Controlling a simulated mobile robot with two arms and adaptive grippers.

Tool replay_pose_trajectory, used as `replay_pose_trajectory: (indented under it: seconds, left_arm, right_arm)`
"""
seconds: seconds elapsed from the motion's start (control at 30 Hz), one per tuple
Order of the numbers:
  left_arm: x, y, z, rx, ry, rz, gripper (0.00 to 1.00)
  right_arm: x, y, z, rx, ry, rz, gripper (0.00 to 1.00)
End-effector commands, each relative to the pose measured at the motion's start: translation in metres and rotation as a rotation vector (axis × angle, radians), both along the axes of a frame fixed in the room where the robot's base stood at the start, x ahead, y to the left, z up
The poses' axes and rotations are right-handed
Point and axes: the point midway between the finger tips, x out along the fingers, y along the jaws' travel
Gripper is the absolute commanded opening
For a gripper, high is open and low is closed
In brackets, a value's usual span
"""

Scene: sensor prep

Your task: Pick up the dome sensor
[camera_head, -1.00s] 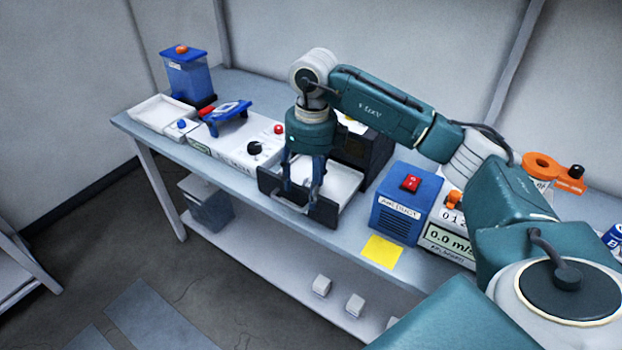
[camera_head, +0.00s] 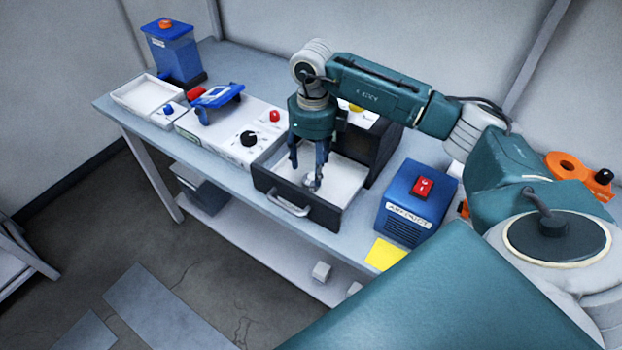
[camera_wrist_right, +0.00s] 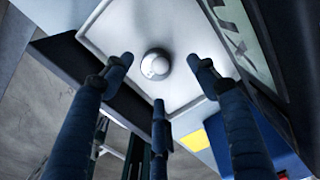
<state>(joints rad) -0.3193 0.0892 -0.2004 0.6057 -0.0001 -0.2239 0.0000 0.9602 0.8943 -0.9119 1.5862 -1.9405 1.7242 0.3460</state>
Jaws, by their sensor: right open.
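The dome sensor (camera_wrist_right: 155,64) is a small round pale dome with a shiny top. It sits on the white floor of the open drawer (camera_head: 329,215). In the head view the sensor (camera_head: 313,182) is small and partly hidden by the fingers. My right gripper (camera_head: 307,169) points down into the drawer from above. In the right wrist view its three dark blue fingers (camera_wrist_right: 160,76) are spread, with the dome between and just beyond their tips. I see no finger closed on it. My left gripper is not in view.
The drawer's dark front with its handle (camera_head: 288,206) faces the table's front edge. A blue box with a red switch (camera_head: 413,205) stands close on the right. A white panel with knobs (camera_head: 228,133) is on the left. A dark cabinet (camera_head: 382,145) rises behind the drawer.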

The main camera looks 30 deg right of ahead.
Motion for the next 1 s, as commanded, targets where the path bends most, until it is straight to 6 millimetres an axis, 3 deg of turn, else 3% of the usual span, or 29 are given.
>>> replay_pose_trajectory:
  seconds: [0.17,0.33,0.6,0.87,1.0]
  left_arm:
    - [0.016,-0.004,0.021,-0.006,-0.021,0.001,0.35]
    - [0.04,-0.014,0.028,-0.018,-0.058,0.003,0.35]
    - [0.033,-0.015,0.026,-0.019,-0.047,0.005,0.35]
    - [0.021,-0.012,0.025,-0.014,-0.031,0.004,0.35]
    - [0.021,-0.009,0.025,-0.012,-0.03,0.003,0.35]
  right_arm:
    - [-0.002,0.007,-0.022,0.0,0.006,0.002,0.59]
    - [-0.001,0.007,-0.044,0.001,0.002,-0.001,0.59]
    - [0.0,0.007,-0.049,0.0,0.0,0.0,0.59]
    - [0.0,0.007,-0.049,0.0,0.0,0.0,0.1]
    - [0.0,0.007,-0.049,0.0,0.0,0.0,0.1]
